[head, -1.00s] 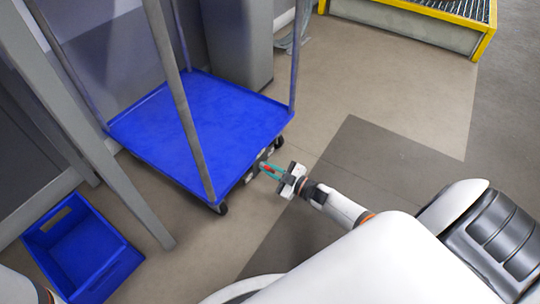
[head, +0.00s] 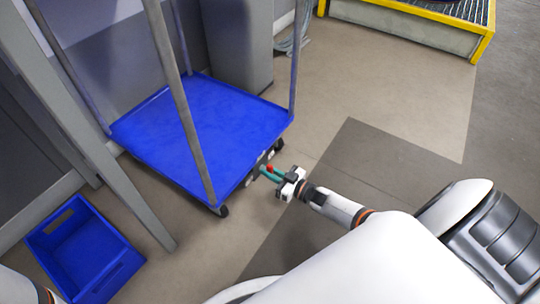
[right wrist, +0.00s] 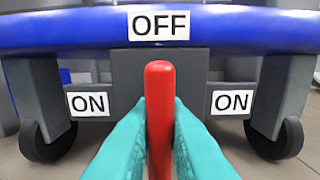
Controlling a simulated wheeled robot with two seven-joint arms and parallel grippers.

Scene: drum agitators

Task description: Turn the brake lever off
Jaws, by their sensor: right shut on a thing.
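The red brake lever (right wrist: 159,85) stands upright in the middle of the right wrist view, its top just below the OFF label (right wrist: 159,23). ON labels are to its left (right wrist: 88,104) and right (right wrist: 232,102) on the grey plate. In the head view the lever's red tip (head: 270,168) shows at the near edge of the blue cart (head: 225,115). My right gripper (head: 268,175), with teal fingers, is shut on the lever, one finger on each side. The lever's lower end is hidden. My left gripper is out of view.
The cart has grey posts and dark wheels (right wrist: 290,138). A blue crate (head: 118,268) stands on the floor at the lower left, by a grey upright. A yellow-edged platform (head: 410,22) is at the back right.

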